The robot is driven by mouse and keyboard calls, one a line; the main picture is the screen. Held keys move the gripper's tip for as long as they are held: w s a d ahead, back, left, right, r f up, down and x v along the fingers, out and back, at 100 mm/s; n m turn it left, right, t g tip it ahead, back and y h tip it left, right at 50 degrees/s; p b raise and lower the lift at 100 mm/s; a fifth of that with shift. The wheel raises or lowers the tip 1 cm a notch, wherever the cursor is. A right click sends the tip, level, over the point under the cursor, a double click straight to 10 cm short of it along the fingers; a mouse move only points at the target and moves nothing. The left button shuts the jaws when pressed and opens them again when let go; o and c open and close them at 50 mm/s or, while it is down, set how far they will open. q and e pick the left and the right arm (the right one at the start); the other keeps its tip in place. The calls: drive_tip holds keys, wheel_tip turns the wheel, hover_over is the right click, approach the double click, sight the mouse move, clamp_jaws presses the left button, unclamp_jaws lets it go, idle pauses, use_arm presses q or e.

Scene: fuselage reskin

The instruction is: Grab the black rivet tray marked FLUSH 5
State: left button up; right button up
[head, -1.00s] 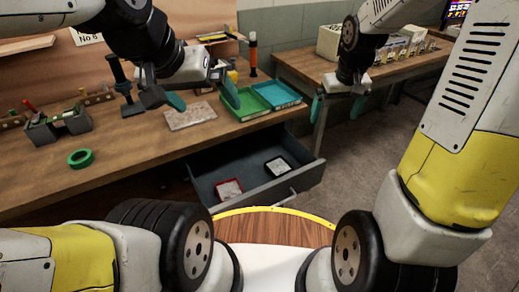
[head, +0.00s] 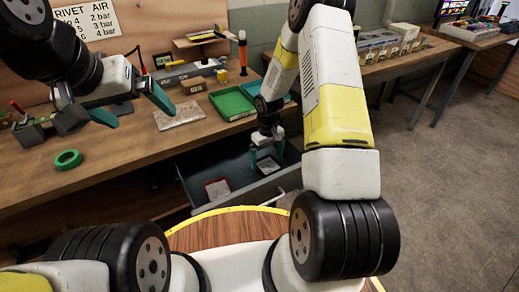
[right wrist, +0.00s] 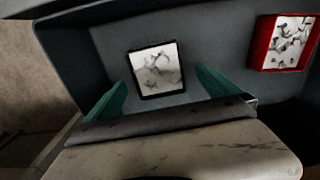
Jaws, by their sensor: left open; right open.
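The open drawer (head: 238,195) under the workbench holds two small trays. The black-rimmed tray (head: 268,166) lies in its right part, and the red-rimmed tray (head: 217,188) lies to the left. The right wrist view shows the black-rimmed tray (right wrist: 157,70) flat on the drawer floor with small pale pieces in it; no marking is legible. My right gripper (head: 267,154) is open above the black tray, its two teal fingers on either side of it in the wrist view, not closed on it. My left gripper (head: 132,107) is open and empty above the workbench.
The red tray (right wrist: 285,43) is apart from the black one in the wrist view. The drawer walls surround both. On the workbench (head: 110,155) are a green tray (head: 232,103), a green tape roll (head: 68,159) and a speckled plate (head: 178,115). A second table stands right.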

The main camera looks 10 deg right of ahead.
sight(268, 164)
drive_tip(key=f, duration=0.4)
drive_tip(key=shift+d, duration=0.2)
drive_tip(key=c, duration=1.6)
